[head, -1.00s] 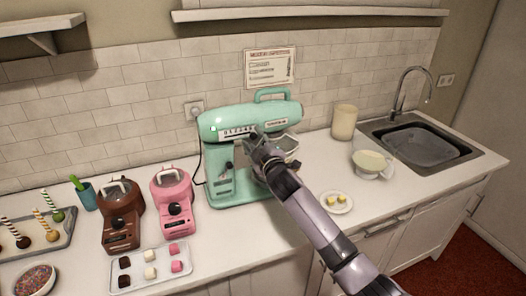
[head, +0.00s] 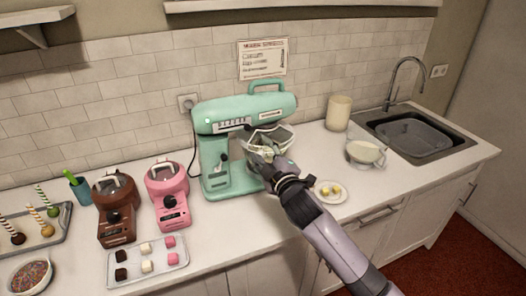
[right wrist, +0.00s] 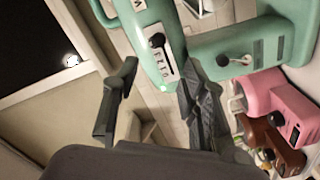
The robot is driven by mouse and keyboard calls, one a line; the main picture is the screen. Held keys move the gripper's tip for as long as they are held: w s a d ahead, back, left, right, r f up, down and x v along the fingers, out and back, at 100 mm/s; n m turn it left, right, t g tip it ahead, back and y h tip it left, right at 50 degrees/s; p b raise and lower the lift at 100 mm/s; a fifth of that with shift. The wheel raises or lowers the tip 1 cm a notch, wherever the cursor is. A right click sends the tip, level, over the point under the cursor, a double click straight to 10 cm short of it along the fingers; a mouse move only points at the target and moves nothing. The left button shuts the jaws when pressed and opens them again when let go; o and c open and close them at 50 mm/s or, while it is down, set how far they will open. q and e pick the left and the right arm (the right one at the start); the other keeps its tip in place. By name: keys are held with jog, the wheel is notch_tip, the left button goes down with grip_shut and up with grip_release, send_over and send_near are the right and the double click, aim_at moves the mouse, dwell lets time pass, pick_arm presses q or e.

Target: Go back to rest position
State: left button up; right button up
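My right gripper (head: 262,160) is in front of the mint-green stand mixer (head: 217,122), at its glass bowl, and hides part of the bowl (head: 276,138). In the right wrist view its two dark fingers (right wrist: 160,98) stand wide apart with nothing held between them. The mixer's green head with a lever and a row of buttons (right wrist: 164,63) shows beyond the fingers. I cannot tell whether the gripper touches the bowl. My left gripper is not in view.
A brown machine (head: 115,211) and a pink machine (head: 168,194) stand left of the mixer. A small plate (head: 330,199) with yellow pieces lies close to my right arm. A glass bowl (head: 365,154), a beige canister (head: 339,113) and the sink (head: 410,130) are to the right.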

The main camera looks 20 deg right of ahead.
jog(key=s+f+m+g+h, duration=0.1)
jog(key=s+f+m+g, duration=0.55)
jog(key=s+f, duration=1.05)
jog(key=s+a+f+m+g, duration=0.1)
jog(key=s+f+m+g, duration=0.2)
jog(key=s, duration=0.8)
jog(key=s+a+f+g, duration=0.25)
jog(key=s+g, duration=0.25)
jog(key=s, duration=0.6)
notch_tip(320, 180, down, 32)
jog(key=s+d+f+g+b, duration=0.1)
jog(key=s+b, duration=0.2)
jog(key=b, duration=0.1)
jog(key=s+d+f+g+b, duration=0.1)
jog(key=s+d+f+b, duration=0.1)
jog(key=s+f, duration=1.3)
notch_tip(320, 180, down, 2)
jog(key=shift+s+d+b, duration=0.3)
jog(key=shift+d+b, duration=0.1)
jog(key=shift+d, duration=0.05)
